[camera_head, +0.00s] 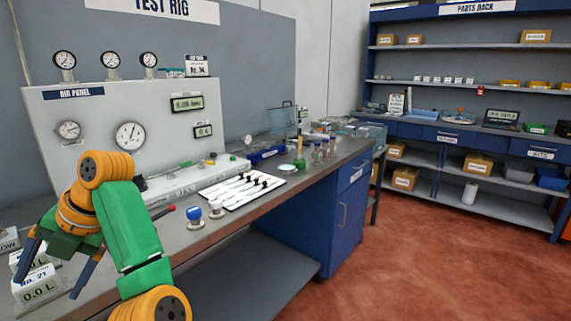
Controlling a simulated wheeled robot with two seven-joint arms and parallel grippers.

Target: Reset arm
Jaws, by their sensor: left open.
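My left arm, green and orange, comes in at the lower left. My left gripper (52,272) has blue fingers spread wide apart and points downward over the left end of the workbench. Nothing is visibly held. My right arm and gripper are not in view.
The grey workbench (215,237) runs along the air panel (98,110) with its gauges. A white sheet with dark tools (240,188) and a blue-capped item (194,214) lie right of my arm. The red floor (430,255) is open towards the parts rack (455,150).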

